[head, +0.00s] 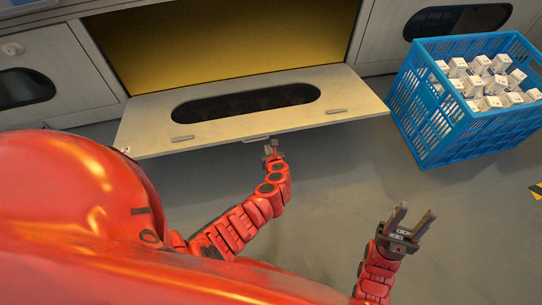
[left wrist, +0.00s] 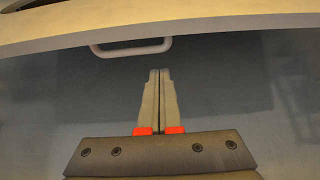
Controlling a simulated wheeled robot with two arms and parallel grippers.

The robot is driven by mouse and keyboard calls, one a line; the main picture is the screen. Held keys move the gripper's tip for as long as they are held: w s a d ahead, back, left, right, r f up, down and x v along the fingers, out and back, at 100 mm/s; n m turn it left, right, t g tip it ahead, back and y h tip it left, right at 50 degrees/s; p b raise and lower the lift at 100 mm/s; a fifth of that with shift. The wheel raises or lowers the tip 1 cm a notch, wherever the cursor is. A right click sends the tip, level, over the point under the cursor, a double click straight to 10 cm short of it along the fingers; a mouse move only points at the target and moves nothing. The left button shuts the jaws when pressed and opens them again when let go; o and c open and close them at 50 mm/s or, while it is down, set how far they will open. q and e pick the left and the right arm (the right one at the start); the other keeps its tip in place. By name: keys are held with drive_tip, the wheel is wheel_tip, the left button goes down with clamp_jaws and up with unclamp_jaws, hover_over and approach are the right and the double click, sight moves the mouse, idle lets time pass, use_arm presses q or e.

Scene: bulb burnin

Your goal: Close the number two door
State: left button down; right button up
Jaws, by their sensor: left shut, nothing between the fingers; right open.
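A grey cabinet door (head: 360,92) with a long dark oval window hangs open, folded down to lie nearly flat in front of a yellow-lined compartment. My right gripper (head: 413,214) is open and empty, over the floor.
A blue crate (head: 428,140) of small white boxes stands on the floor close to the door's right end. Closed doors with dark windows flank the open one, at left (head: 65,62) and right (head: 395,32). The grey floor (head: 330,170) between door and right gripper is clear.

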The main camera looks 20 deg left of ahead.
use_arm(q)
drive_tip(key=w+r, duration=0.1)
drive_tip(key=w+a+r+b, duration=0.1)
drive_tip(key=shift+w+a+r, duration=0.2)
drive_tip(key=shift+a+r, duration=0.1)
idle(0.3)
drive_tip(key=shift+r, duration=0.1)
